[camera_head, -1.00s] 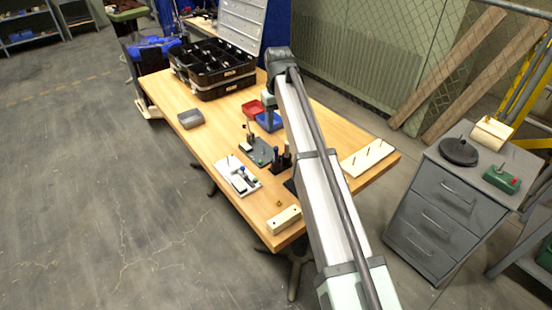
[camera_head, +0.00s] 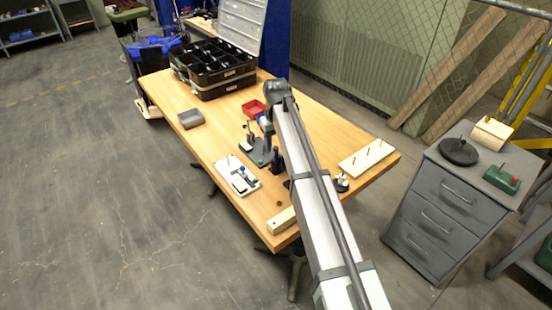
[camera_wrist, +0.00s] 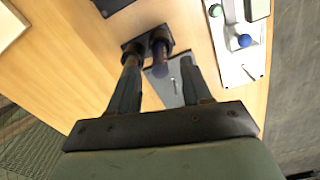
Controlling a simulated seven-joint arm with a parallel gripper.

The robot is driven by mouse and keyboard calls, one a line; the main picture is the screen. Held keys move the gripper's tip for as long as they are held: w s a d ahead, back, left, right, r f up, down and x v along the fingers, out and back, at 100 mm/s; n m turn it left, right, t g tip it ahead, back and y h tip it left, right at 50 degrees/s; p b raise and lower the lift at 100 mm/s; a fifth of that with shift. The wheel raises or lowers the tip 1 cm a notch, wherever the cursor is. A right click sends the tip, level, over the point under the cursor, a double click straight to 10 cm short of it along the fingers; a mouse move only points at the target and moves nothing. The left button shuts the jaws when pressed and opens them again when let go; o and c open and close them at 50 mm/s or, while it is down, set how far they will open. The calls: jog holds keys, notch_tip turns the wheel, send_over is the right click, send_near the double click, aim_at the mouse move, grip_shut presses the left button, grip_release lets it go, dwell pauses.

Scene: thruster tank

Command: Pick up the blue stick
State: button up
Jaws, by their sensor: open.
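My gripper (camera_wrist: 158,78) is open in the wrist view, its two fingers reaching toward a small dark stand (camera_wrist: 132,45) with dark upright cylinders. A dark stick with a bluish end (camera_wrist: 159,70) shows between the fingers, apart from both as far as I can see; it looks like the blue stick, but its colour is hard to tell. In the head view my gripper is low over the table beside the dark cylinders (camera_head: 276,163), and the arm hides part of that spot.
A white board (camera_wrist: 230,62) with blue and green knobs lies beside the stand. The table's left front is clear.

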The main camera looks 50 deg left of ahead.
aim_at(276, 148)
notch_tip(276, 148, down, 4)
jog(key=shift+f, duration=0.1)
jog(key=shift+c, duration=0.2)
grip_shut()
dwell(0.3)
